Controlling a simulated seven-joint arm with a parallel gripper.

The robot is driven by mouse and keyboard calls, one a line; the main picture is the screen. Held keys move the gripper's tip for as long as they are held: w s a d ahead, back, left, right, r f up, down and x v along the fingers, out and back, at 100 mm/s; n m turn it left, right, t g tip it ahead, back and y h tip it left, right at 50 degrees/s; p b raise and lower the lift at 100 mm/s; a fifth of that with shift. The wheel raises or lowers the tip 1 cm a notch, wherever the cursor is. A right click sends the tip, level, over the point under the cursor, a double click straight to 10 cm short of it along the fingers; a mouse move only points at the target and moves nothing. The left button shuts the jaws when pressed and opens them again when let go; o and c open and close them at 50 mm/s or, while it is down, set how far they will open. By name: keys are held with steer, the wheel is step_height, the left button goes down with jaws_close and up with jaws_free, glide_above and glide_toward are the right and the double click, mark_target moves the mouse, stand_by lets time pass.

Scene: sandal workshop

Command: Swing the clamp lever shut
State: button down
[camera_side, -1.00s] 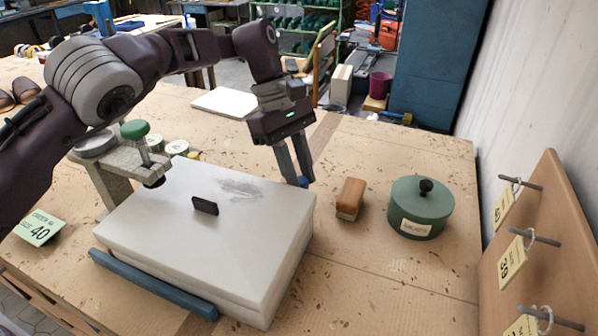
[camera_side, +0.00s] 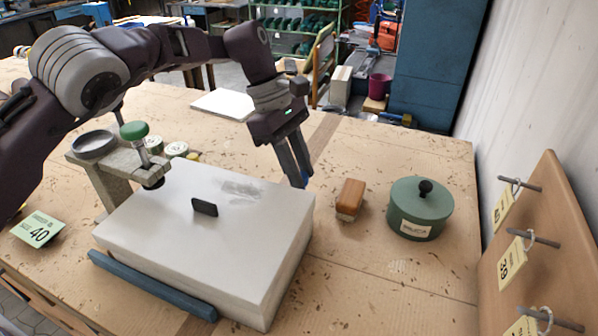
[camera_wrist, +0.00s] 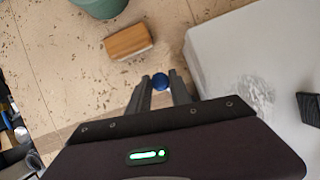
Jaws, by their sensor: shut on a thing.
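A blue ball knob (camera_wrist: 161,81) sits between my fingertips in the wrist view, close beside the pale box. It looks like the end of the clamp lever; the lever's arm is hidden. In the side view my gripper (camera_side: 298,182) points down at the box's far right corner, its fingers close together. It is shut on the knob, which the fingers mostly hide there. A grey clamp with a green knob (camera_side: 135,130) stands at the box's left back corner.
The pale box (camera_side: 205,235) with a black handle fills the middle of the bench. A wooden block (camera_side: 350,197) and a green lidded pot (camera_side: 420,212) stand right of my gripper. A pegboard (camera_side: 545,240) with tags is at the far right. Bench between block and box is clear.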

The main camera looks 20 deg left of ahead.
steer(key=w+n, duration=0.1)
steer(key=n, duration=0.1)
steer(key=w+a+n+t, duration=0.1)
steer(key=shift+a+r+n+t, duration=0.1)
steer(key=shift+a+n+t, duration=0.1)
steer(key=shift+n+t, duration=0.15)
steer(key=n, duration=0.1)
steer(key=w+a+n+t, duration=0.1)
steer(key=shift+a+n, duration=0.2)
steer(key=shift+n, duration=0.15)
steer(key=a+n, duration=0.1)
steer(key=n+t+y, duration=0.1)
steer(key=n, duration=0.1)
steer(key=shift+w+a, duration=0.35)
steer(key=shift+w+a+n+t+y, duration=0.1)
steer(key=shift+a+n+t+y, duration=0.15)
steer(key=shift+a+n, duration=0.5)
steer(key=shift+a+n+t+y, duration=0.2)
steer(key=shift+a+n+y, duration=0.05)
steer(key=shift+n, duration=0.9)
steer(key=shift+a, duration=0.1)
steer(key=c, duration=1.5)
jaws_free()
